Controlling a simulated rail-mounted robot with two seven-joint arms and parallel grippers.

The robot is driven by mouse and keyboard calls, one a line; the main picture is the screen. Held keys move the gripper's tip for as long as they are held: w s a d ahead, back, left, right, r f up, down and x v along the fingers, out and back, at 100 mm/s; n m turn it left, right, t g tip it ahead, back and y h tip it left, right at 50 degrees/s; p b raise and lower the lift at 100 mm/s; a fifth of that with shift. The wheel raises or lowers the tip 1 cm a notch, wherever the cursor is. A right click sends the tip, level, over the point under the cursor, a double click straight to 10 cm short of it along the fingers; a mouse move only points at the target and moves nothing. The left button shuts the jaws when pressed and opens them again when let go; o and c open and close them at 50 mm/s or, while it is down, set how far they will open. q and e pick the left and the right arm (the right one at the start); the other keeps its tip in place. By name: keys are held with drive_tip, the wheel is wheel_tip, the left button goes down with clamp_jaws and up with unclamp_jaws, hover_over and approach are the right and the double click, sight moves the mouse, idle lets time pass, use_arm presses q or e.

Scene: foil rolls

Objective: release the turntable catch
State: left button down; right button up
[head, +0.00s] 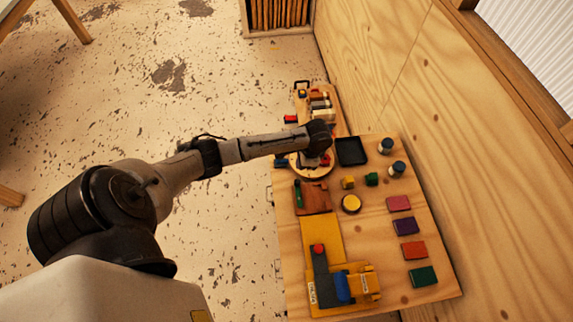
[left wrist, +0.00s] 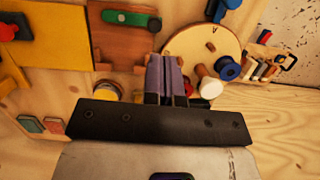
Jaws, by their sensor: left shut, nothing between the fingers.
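The turntable, a round pale wooden disc (left wrist: 196,42) marked with a letter A, lies near the board's far end; in the head view the disc (head: 312,175) is partly hidden under my arm. A blue spool-shaped piece (left wrist: 227,69) and a white-topped peg (left wrist: 207,82) stand on it. A red part (left wrist: 212,89) shows behind the peg; I cannot tell if it is the catch. My left gripper (left wrist: 167,62) is shut and empty, its fingertips overlapping the disc's near edge in the left wrist view; contact cannot be told. My right gripper is not in view.
A black tray (head: 351,151), small blocks, a yellow round piece (head: 351,203) and coloured tiles (head: 407,225) occupy the board. A yellow fixture with a red knob (head: 319,249) stands at its near end. A plywood wall (head: 450,120) rises along the right.

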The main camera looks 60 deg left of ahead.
use_arm(q)
drive_tip(key=w+a+n+g+b, duration=0.1)
drive_tip(key=a+b, duration=0.4)
drive_tip(key=a, duration=0.6)
drive_tip(key=w+n, duration=0.1)
drive_tip(key=w, duration=0.1)
drive_tip(key=shift+w+a+f, duration=0.15)
drive_tip(key=shift+w+f, duration=0.25)
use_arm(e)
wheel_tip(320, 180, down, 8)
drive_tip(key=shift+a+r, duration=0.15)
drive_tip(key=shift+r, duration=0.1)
use_arm(q)
drive_tip(key=shift+f, duration=0.1)
drive_tip(key=b, duration=0.3)
hover_over(282, 161)
drive_tip(key=w, duration=0.2)
wheel_tip(282, 161, down, 9)
drive_tip(key=shift+s+f, duration=0.1)
drive_tip(key=shift+f, duration=0.1)
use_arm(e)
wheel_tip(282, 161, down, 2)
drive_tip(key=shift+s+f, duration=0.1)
